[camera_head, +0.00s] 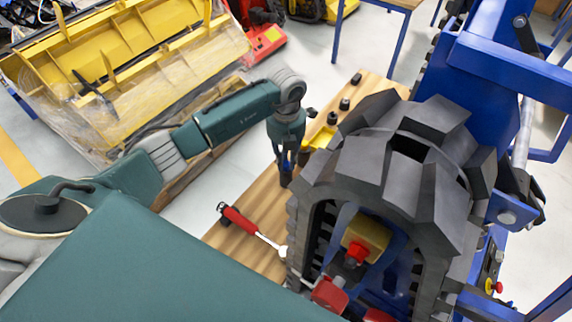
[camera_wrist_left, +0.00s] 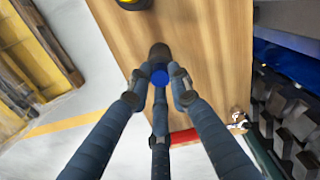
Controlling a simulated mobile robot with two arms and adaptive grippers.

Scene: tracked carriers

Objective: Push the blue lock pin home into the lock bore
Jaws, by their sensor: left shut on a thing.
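My left gripper (camera_head: 286,170) points down over the wooden bench top, just left of the black rubber track. It is shut on the blue lock pin, whose round blue end (camera_wrist_left: 159,77) shows between the fingertips of the left gripper (camera_wrist_left: 160,82) in the left wrist view. A dark cylindrical part (camera_wrist_left: 160,52) shows right beyond the blue end; I cannot tell whether it belongs to the pin. In the head view the fingers mostly hide the pin. I cannot make out the lock bore in either view. My right gripper is not in view.
The bench top (camera_head: 226,238) carries a red-handled tool (camera_head: 243,222), a yellow item (camera_head: 320,137) and several small dark pieces (camera_head: 344,103). The black track (camera_head: 400,165) on a blue frame (camera_head: 480,80) stands close on the right. A yellow metal carrier (camera_head: 120,70) lies behind left.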

